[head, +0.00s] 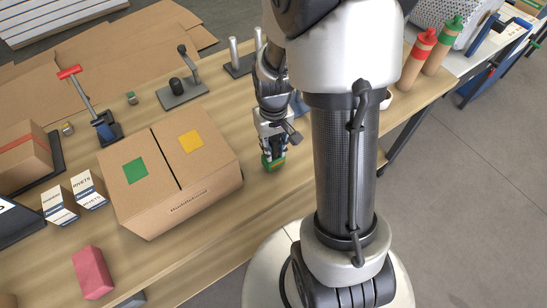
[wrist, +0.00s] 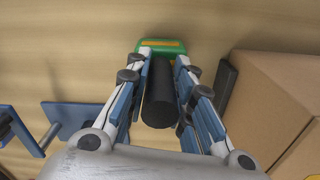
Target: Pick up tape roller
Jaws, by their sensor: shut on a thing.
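My gripper (head: 273,150) points down over the wooden bench, just right of the large cardboard box. In the wrist view its two fingers (wrist: 160,95) are closed on the black round handle (wrist: 159,92) of the tape roller. The roller's green and yellow head (wrist: 162,46) shows beyond the fingertips. In the head view a small green part of the tape roller (head: 267,167) shows under the fingers, and the rest is hidden by the gripper. I cannot tell whether it touches the bench.
The cardboard box (head: 170,190) stands close at the left of my gripper. Small rivet boxes (head: 88,188), a pink block (head: 92,272) and a red-handled tool (head: 88,100) are further left. Red-capped (head: 418,58) and green-capped (head: 443,45) bottles stand at the back right.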

